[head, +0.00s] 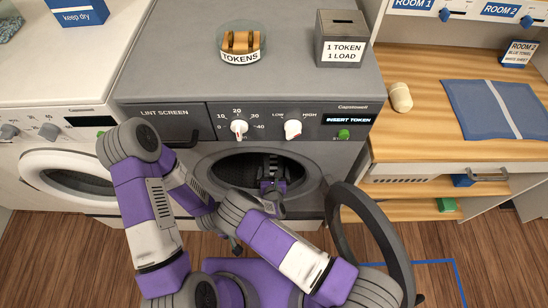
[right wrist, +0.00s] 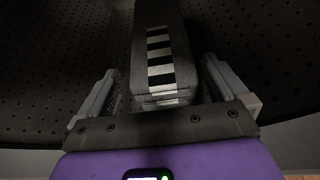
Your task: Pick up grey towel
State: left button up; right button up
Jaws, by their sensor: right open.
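My right gripper (head: 272,165) reaches through the open front of the dark machine, into its drum (head: 240,167). In the right wrist view its two fingers (right wrist: 165,88) stand apart, one on each side of a folded grey cloth, which looks like the grey towel (right wrist: 182,72). The towel has a band of black and white blocks and stacked layers at its near end. I cannot tell whether the fingers touch it. In the head view I cannot make out the towel. My left gripper (head: 236,246) is a small dark shape below the machine opening, mostly hidden by my arms.
The round machine door (head: 372,240) hangs open on the right, close to my right arm. A token bowl (head: 241,44) and a token box (head: 341,38) stand on top. A wooden counter at right holds a blue folded cloth (head: 497,109). A white washer (head: 68,175) stands at left.

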aim_at(274, 164)
jog(key=shift+w+f, duration=0.25)
jog(key=shift+w, duration=0.4)
jog(key=b+x, duration=0.2)
jog(key=x, duration=0.2)
jog(key=shift+w+f, duration=0.15)
jog(key=shift+w, duration=0.3)
jog(key=shift+c, duration=0.3)
jog(key=c, duration=0.8)
notch_tip(274, 164, up, 10)
jog(key=p, duration=0.4)
